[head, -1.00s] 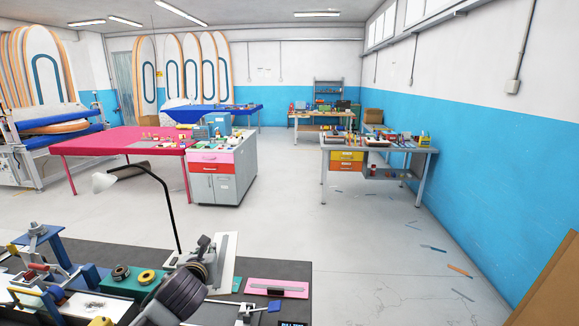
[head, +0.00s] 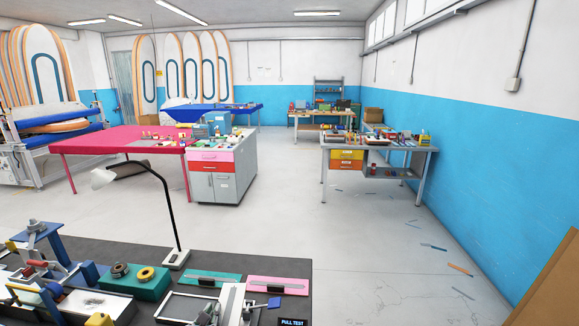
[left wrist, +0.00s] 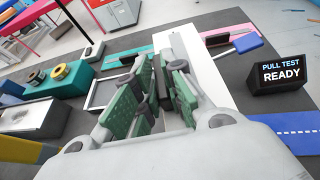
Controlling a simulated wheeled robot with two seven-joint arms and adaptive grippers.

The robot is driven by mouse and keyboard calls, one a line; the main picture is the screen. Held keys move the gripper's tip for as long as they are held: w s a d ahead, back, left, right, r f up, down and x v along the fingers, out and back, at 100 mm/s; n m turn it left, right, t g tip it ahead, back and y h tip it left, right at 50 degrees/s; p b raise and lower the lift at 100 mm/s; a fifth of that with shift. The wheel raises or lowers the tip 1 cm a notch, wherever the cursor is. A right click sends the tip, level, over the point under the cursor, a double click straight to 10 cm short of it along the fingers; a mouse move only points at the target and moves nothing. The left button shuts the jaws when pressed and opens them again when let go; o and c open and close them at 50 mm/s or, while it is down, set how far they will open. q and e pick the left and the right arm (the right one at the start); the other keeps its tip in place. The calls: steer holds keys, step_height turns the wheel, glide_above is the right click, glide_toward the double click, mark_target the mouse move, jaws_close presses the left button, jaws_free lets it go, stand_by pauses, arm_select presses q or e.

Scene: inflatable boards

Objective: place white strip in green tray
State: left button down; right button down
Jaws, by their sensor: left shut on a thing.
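The white strip (head: 237,299) is at the front of the dark bench in the head view, left of the pull-test display. It also shows in the left wrist view (left wrist: 213,72), running up and away behind my left fingers. My left gripper (left wrist: 160,85) is shut on it; the fingers hide the exact contact. In the head view my left gripper (head: 207,314) only just shows at the bottom edge. The green tray (head: 205,279) lies behind and left of the strip, with a dark bar in it. It is partly hidden behind the fingers in the left wrist view (left wrist: 118,60). My right gripper is not in view.
A pink tray (head: 279,284) lies right of the green one. A grey-floored white tray (head: 180,306) is left of the strip. A lamp base (head: 176,259), a green block with rolls (head: 135,281) and the pull-test display (left wrist: 283,74) stand around.

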arm_select(q)
steer(key=shift+s+a+f, duration=0.1)
steer(key=shift+s+f, duration=0.45)
steer(key=shift+f, duration=0.25)
steer(key=shift+s+a+f, duration=0.1)
steer(key=shift+s+f, duration=0.4)
steer(key=shift+f, duration=0.25)
steer(key=shift+s+a+f, duration=0.1)
steer(key=shift+s+f, duration=0.45)
steer(key=shift+f, duration=0.25)
steer(key=shift+d, duration=0.15)
